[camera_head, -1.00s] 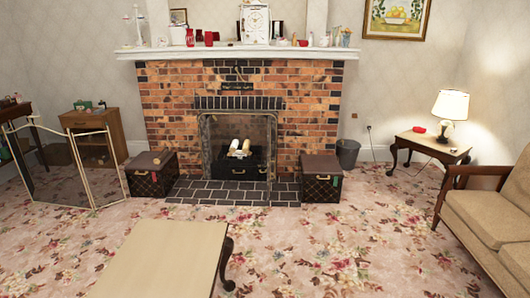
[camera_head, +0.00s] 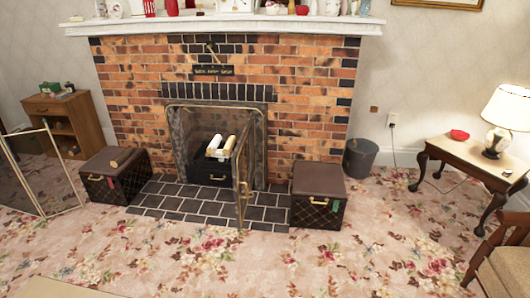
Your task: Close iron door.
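The iron door (camera_head: 243,178) is a dark panel with a brass-coloured edge. It hangs at the right side of the fireplace opening (camera_head: 208,140) and stands swung out over the dark tiled hearth (camera_head: 178,205). It is seen nearly edge-on. Inside the opening sits a black box-like grate (camera_head: 209,168) with pale rolls or logs (camera_head: 222,147) on top. Neither of my grippers shows in the head view.
A trunk (camera_head: 319,195) stands right of the hearth, near the door, and another trunk (camera_head: 115,174) stands left. A bin (camera_head: 360,158), side table (camera_head: 459,152) and armchair (camera_head: 500,258) are at right. A folding screen (camera_head: 35,175) is at left. Carpet in front is mostly clear.

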